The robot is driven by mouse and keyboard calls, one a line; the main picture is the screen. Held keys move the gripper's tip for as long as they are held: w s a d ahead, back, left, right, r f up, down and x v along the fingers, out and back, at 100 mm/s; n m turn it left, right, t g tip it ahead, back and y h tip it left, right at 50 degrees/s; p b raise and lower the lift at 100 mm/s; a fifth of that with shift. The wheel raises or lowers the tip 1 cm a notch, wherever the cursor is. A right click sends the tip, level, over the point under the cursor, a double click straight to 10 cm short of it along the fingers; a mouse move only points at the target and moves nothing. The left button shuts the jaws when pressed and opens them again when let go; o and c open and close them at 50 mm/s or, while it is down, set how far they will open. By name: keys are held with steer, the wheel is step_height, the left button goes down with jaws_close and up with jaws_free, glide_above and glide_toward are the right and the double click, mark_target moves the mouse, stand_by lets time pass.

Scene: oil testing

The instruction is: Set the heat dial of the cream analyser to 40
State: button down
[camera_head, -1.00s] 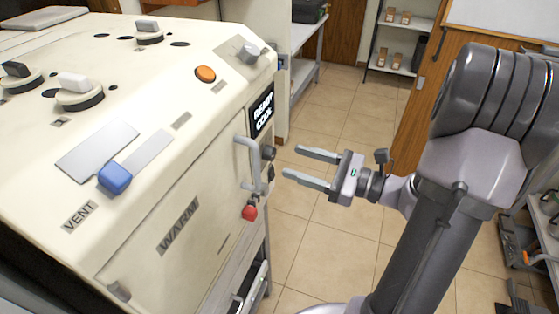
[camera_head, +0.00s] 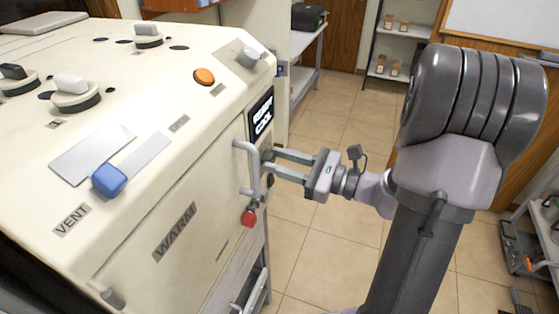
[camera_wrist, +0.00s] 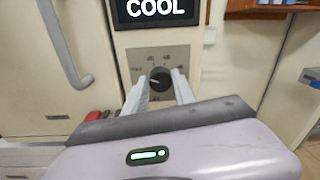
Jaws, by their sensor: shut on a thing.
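The cream analyser (camera_head: 140,230) fills the left of the head view. Its heat dial is a round black knob (camera_wrist: 160,78) on a grey marked plate (camera_wrist: 148,58), below a screen (camera_wrist: 156,9) that reads COOL. A pale mark on the dial points roughly left; the small scale figures are too blurred to read. My gripper (camera_head: 269,164) reaches the analyser's front from the right, its two fingers level. In the wrist view its fingers (camera_wrist: 159,80) are on either side of the dial, shut on it. The head view hides most of the dial behind the fingertips and handle.
A grey door handle (camera_head: 250,170) stands out just left of my fingers. A red knob (camera_head: 248,218) is below it. A blue-capped lever (camera_head: 109,179), an orange button (camera_head: 204,76) and several dials are on the sloping top.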

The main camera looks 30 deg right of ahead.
steer(key=m+p, duration=0.1)
steer(key=p, duration=0.1)
steer(key=m+p, duration=0.2)
steer(key=p, duration=0.1)
steer(key=shift+r+m, duration=0.3)
steer(key=m+p, duration=0.2)
steer(key=p, duration=0.2)
steer(key=shift+f+m+g, duration=0.1)
steer(key=shift+m+g, duration=0.2)
steer(key=shift+m, duration=0.1)
steer(key=shift+f+m+p, duration=0.1)
steer(key=shift+m+p, duration=0.8)
steer(key=shift+p, duration=0.1)
steer(key=shift+f, duration=0.1)
steer(key=c, duration=1)
jaws_free()
steer(key=shift+c, duration=0.2)
